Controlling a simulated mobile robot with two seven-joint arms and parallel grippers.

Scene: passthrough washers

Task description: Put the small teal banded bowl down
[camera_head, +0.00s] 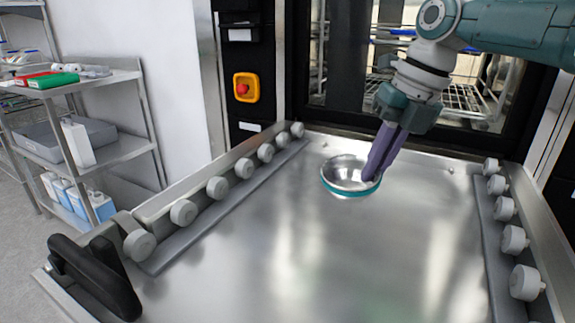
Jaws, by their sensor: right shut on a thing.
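The small teal banded bowl (345,181) is a shiny metal bowl with a teal band around its outside. It is over the far middle part of the steel surface (300,230), upright or nearly so. I cannot tell whether its base touches the surface. My right gripper (373,176) comes down from the upper right, with its purple fingers shut on the bowl's right rim. The fingers hide part of that rim. My left gripper is not in view.
Rows of grey rollers line the left (217,188) and right (514,239) sides of the surface. A black handle (98,275) is at the near left. The washer's glass front (340,70) stands behind. The surface's middle and front are clear. A shelf (110,150) stands at left.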

